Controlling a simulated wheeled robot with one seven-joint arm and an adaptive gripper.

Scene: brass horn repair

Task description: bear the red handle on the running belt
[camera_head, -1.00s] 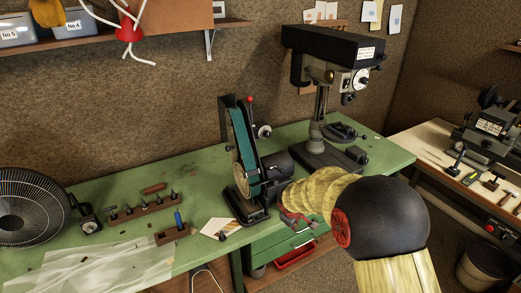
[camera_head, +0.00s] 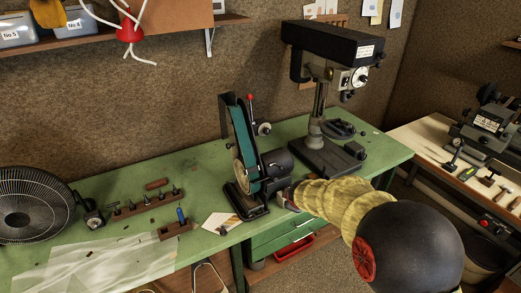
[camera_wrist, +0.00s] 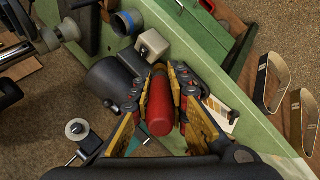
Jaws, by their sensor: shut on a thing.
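The red handle (camera_wrist: 160,108) is a rounded red cylinder. My gripper (camera_wrist: 168,74) is shut on it, with a yellow-lined finger on each side in the wrist view. In the head view my arm hides the handle and most of my gripper. The belt grinder stands on the green bench, with its teal belt (camera_head: 243,148) upright. That motor seems to show left of the handle in the wrist view (camera_wrist: 108,80). I cannot tell whether the handle touches the belt, or whether the belt moves.
A drill press (camera_head: 323,150) stands to the right on the green bench (camera_head: 205,170). A fan (camera_head: 25,205), a wooden tool rack (camera_head: 145,206) and a white card (camera_head: 220,222) are to the left. An open drawer with a red tray (camera_head: 293,248) is below the bench edge.

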